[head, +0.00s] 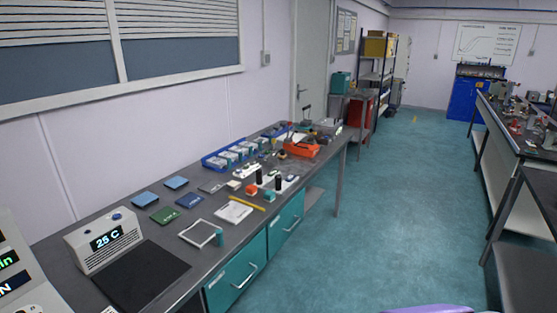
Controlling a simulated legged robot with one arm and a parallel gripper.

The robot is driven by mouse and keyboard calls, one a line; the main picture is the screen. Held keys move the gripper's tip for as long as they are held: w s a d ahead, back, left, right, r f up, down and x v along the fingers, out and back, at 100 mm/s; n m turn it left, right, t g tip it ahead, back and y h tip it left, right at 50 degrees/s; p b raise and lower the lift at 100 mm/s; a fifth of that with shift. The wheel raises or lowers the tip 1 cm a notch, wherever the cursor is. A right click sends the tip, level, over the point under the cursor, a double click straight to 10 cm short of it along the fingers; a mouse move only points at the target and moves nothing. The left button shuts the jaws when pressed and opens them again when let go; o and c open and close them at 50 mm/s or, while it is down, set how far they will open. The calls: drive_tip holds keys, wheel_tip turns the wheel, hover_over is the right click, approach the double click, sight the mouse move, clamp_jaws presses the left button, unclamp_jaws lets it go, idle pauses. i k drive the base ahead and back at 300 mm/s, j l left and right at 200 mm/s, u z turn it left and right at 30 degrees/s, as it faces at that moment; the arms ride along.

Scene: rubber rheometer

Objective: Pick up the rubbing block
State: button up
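A long grey bench (183,262) with teal drawers runs along the left wall and carries many small items. I cannot tell for sure which one is the rubbing block. Small block-like pieces lie near the bench's middle: a red-orange one (251,189), a pale one (234,185) and a small green one. A small teal piece (219,236) stands by a white frame (199,233) near the front edge. My gripper is not in view.
A 25 C display unit (104,241) and a black mat (142,277) are at the near end. Blue bins (228,155) and an orange tray (299,149) stand farther along. The teal floor (390,220) is clear between this bench and the right-hand bench (497,128).

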sight(283, 155)
drive_tip(key=i+l+z, duration=0.35)
drive_tip(key=i, duration=0.7)
drive_tip(key=i+z, duration=0.3)
drive_tip(key=i, duration=0.75)
drive_tip(key=i+l+u, duration=0.1)
drive_tip(key=i+u, duration=0.3)
drive_tip(key=i+l+u, duration=0.2)
drive_tip(key=i+u, duration=0.25)
drive_tip(key=i+l+u, duration=0.65)
drive_tip(key=u, duration=0.2)
drive_tip(key=i+l+u, duration=0.15)
drive_tip(key=l+u, duration=0.3)
drive_tip(key=i+l+u, duration=0.1)
drive_tip(key=l+u, duration=0.75)
